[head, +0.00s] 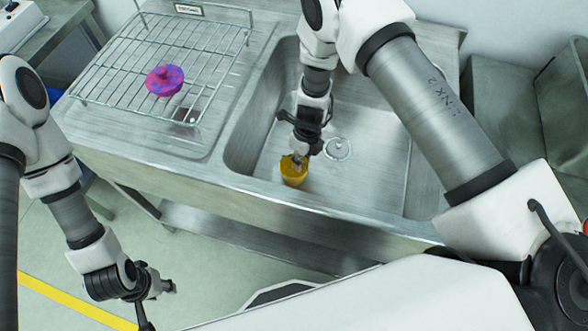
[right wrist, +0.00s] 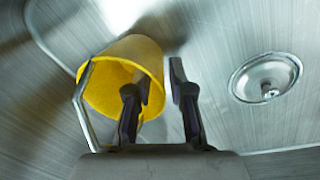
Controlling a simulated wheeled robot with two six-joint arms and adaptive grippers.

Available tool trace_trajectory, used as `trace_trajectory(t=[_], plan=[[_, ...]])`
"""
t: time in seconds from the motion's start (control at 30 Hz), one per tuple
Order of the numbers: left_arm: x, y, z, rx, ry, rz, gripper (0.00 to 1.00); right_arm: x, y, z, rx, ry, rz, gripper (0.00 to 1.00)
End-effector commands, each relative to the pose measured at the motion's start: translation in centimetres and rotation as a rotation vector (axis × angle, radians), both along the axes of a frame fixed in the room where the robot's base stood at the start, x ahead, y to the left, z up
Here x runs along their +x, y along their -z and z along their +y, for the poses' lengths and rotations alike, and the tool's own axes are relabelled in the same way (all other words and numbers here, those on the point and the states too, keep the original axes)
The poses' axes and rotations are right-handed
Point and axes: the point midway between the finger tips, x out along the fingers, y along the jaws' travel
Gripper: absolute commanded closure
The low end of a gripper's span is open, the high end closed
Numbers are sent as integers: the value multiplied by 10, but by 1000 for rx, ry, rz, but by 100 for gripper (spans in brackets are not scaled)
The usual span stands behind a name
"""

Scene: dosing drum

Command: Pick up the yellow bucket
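The yellow bucket (head: 294,173) is in the sink basin, near its front wall. It also shows in the right wrist view (right wrist: 125,65), tilted in the picture, its open mouth facing my gripper. A grey metal handle (right wrist: 82,100) lies at its left side. My right gripper (head: 302,152) is right above the bucket. In the right wrist view its fingers (right wrist: 158,95) are apart, one over the bucket's mouth and one outside it, with the rim's right side between them. I cannot tell whether either finger touches the wall. My left gripper (head: 160,302) is open and empty, in front of the counter.
The steel sink (head: 385,185) has a round drain (head: 337,148) right of the bucket; it also shows in the right wrist view (right wrist: 265,78). A wire rack (head: 125,55) with a pink and purple lidded item (head: 164,80) stands on the drainboard, left. The basin's right side looks clear.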

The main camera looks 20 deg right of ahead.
Motion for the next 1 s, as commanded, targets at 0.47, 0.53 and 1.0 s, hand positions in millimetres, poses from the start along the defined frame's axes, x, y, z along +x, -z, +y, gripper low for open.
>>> trace_trajectory(t=[0.47, 0.53, 1.0], plan=[[0, 0, 0, 0, 0, 0, 60, 0, -3, 0, 0, 0, -1, 100], [0, 1, 0, 0, 0, 0, 60, 1, -8, 0, 0, 0, -2, 100], [0, 10, 0, 0, 0, 0, 60, 1, -97, 0, 0, 0, -2, 100]])
